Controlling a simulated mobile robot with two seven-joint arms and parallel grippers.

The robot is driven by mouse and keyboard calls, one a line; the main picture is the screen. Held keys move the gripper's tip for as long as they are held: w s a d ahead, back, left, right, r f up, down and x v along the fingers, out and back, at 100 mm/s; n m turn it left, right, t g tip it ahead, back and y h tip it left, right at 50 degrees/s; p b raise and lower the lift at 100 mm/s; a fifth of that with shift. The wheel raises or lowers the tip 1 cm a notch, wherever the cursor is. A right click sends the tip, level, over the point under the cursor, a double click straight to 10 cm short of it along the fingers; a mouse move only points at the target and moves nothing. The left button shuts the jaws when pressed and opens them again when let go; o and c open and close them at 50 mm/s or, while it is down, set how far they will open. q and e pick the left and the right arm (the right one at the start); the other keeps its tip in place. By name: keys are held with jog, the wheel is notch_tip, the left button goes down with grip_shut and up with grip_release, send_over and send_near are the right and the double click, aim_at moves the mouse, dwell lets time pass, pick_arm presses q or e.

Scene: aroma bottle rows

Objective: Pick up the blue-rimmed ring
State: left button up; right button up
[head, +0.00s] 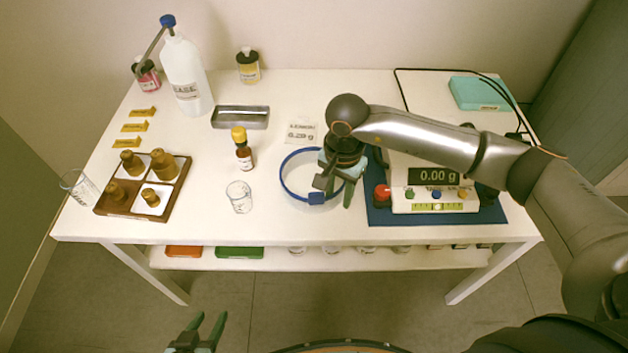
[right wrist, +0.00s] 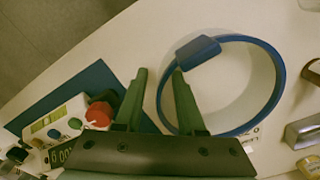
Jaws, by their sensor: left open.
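The blue-rimmed ring (head: 290,181), a pale band with a blue rim and a blue clasp (head: 317,198), lies on the white table right of centre. It also shows in the right wrist view (right wrist: 276,95), with its clasp (right wrist: 198,49) just beyond my fingertips. My right gripper (head: 334,190) is over the ring's right side and hides part of it. In the right wrist view the right gripper (right wrist: 160,76) is open, one finger outside the ring and the other overlapping its near wall; contact cannot be told. My left gripper (head: 203,330) is open and empty, low in front of the table.
A scale (head: 434,198) reading 0.00 g stands on a blue mat (head: 490,213) right of the ring, with a red knob (head: 382,192) close to my right gripper. A glass beaker (head: 240,197) and a yellow-capped bottle (head: 243,152) stand left of the ring. A weight tray (head: 128,212) is farther left.

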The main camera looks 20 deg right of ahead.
grip_shut()
dwell(1.4)
